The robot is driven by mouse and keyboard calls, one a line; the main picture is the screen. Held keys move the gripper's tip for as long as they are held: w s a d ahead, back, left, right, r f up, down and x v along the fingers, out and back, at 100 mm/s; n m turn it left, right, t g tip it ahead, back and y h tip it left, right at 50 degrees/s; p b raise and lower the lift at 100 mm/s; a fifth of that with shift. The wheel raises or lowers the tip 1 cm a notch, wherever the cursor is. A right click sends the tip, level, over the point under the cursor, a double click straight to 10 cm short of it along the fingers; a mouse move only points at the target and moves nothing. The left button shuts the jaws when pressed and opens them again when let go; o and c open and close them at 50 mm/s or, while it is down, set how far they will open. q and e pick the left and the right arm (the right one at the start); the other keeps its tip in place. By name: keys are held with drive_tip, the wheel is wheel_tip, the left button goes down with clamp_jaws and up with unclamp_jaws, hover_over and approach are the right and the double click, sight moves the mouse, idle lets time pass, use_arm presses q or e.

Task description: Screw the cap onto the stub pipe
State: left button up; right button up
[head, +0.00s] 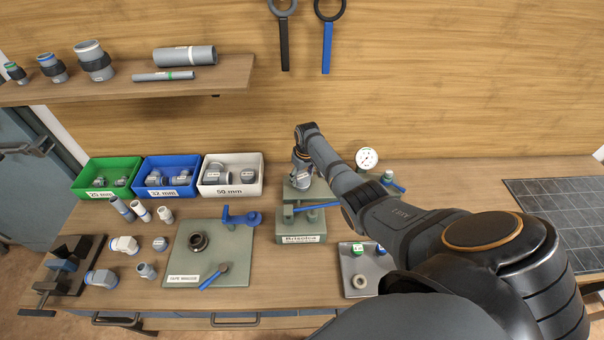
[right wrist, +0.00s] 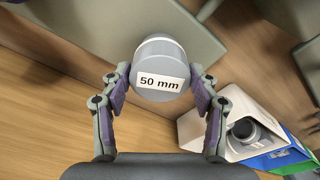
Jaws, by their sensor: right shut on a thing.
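A grey cap labelled "50 mm" (right wrist: 160,80) sits between the fingers of my right gripper (right wrist: 157,100) in the right wrist view, with the label facing the camera. The gripper is shut on its sides. A pale rim shows at the cap's far edge. In the head view my right gripper (head: 302,160) points down over the grey-green manifold stand (head: 302,232). I cannot make out the stub pipe; the cap and gripper may hide it, so I cannot tell whether the cap touches it. My left gripper is out of view.
Green (head: 104,177), blue (head: 168,176) and white (head: 231,176) bins of fittings stand left of the manifold. A blue-handled valve (head: 318,206) is close below my gripper. A gauge (head: 367,159) stands to its right. A board (head: 180,262) and loose fittings lie front left.

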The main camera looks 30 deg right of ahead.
drive_tip(key=shift+d, duration=0.1)
drive_tip(key=shift+r, duration=0.1)
drive_tip(key=shift+r+m+p, duration=0.15)
drive_tip(key=shift+m+p, duration=0.3)
drive_tip(key=shift+m, duration=1.15)
drive_tip(key=shift+m+h+p, duration=0.3)
drive_tip(key=shift+m, duration=0.6)
drive_tip(key=shift+m, duration=2.3)
